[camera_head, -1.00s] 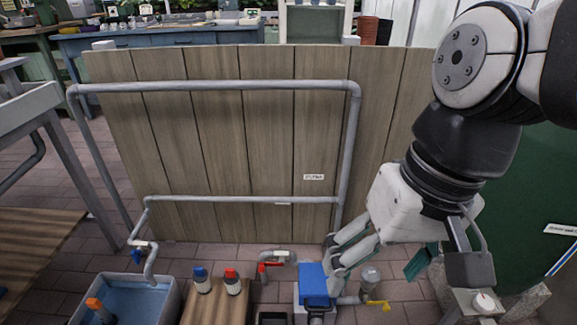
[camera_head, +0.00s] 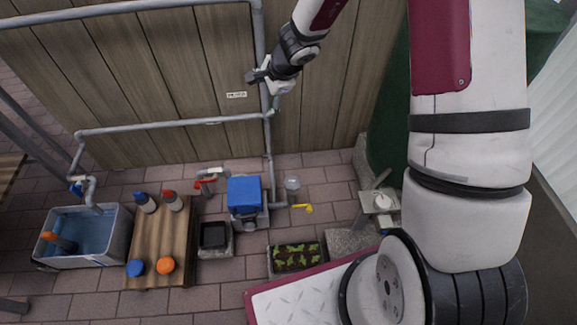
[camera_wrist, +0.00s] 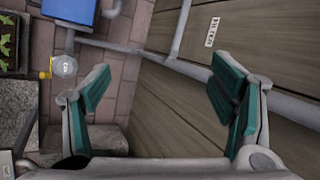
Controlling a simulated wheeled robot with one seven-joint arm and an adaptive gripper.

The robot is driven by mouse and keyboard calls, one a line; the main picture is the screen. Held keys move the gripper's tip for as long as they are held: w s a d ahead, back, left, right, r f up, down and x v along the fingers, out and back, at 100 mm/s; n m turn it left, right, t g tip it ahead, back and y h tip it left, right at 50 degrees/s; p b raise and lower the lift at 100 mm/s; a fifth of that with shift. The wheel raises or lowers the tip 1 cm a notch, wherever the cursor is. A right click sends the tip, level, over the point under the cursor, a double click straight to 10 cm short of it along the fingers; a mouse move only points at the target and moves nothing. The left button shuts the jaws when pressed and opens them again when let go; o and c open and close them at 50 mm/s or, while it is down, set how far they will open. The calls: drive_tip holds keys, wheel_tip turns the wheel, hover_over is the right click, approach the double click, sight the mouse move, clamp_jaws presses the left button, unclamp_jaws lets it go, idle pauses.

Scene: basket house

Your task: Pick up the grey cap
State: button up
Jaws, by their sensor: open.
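A round grey piece that looks like the grey cap (camera_head: 292,183) sits at the pipe beside the blue box, near a yellow handle. It also shows in the wrist view (camera_wrist: 65,67) at the upper left, with small lettering on it. My gripper (camera_wrist: 161,86) is open and empty, its green-padded fingers wide apart. In the head view my gripper (camera_head: 270,92) is in front of the wooden fence, above and apart from the cap. Its fingers are small there and partly hidden by the wrist.
The blue box (camera_head: 244,193) stands left of the cap. A planter (camera_head: 296,271) with seedlings is in front. A wooden stand (camera_head: 148,250) with bottles and a water tub (camera_head: 117,247) are at left. Grey pipes (camera_head: 170,128) run along the fence (camera_head: 190,75).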

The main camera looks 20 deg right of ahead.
drive_tip(key=s+d+f+m+g+h+p, duration=0.1)
drive_tip(key=d+f+m, duration=0.15)
drive_tip(key=f, duration=0.35)
drive_tip(key=s+d+f+m+g+h+p, duration=0.1)
drive_tip(key=s+d+f+m, duration=0.15)
drive_tip(key=f, duration=0.45)
drive_tip(key=m+g, duration=0.3)
drive_tip(key=g, duration=0.1)
hover_over(293, 181)
wheel_tip(293, 181, down, 8)
drive_tip(key=shift+h, duration=0.4)
wheel_tip(293, 181, down, 8)
drive_tip(key=shift+w+a+b, duration=0.1)
drive_tip(key=shift+b, duration=1.15)
drive_tip(key=shift+f+b, duration=1.7)
drive_tip(key=shift+f, duration=1.25)
drive_tip(key=c, duration=1.2)
